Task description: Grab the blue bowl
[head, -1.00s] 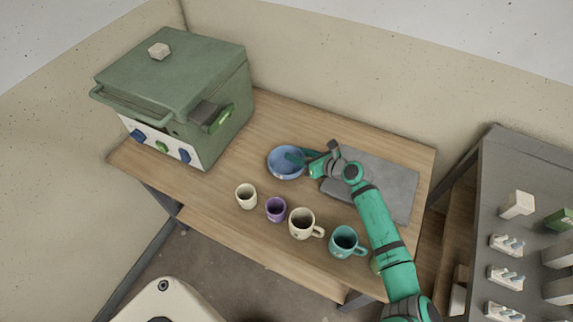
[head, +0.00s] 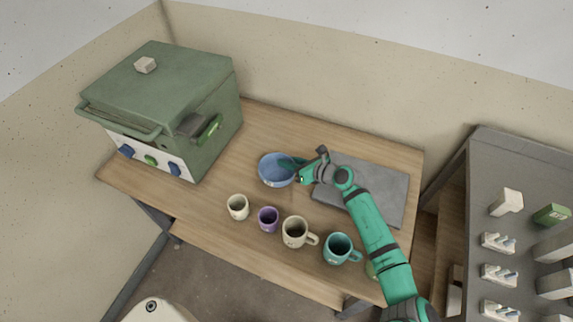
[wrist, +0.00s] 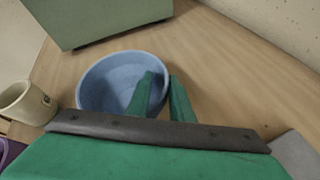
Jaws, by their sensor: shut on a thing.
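The blue bowl (head: 272,171) is on the wooden table, left of the grey slab, in the head view. It also shows in the wrist view (wrist: 95,82), where it looks close to upright. My gripper (head: 290,165) reaches it from the right. In the wrist view one green finger of my gripper (wrist: 162,92) is inside the bowl and the other is outside, with the right rim pinched between them. Whether the bowl's base touches the table is hard to tell. The bowl's right wall is partly hidden by the fingers.
A cream cup (head: 238,207), a purple cup (head: 268,219), a cream mug (head: 296,232) and a teal mug (head: 338,248) stand along the front edge. A green kiln-like box (head: 160,100) stands at the left. The grey slab (head: 385,188) lies at the right.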

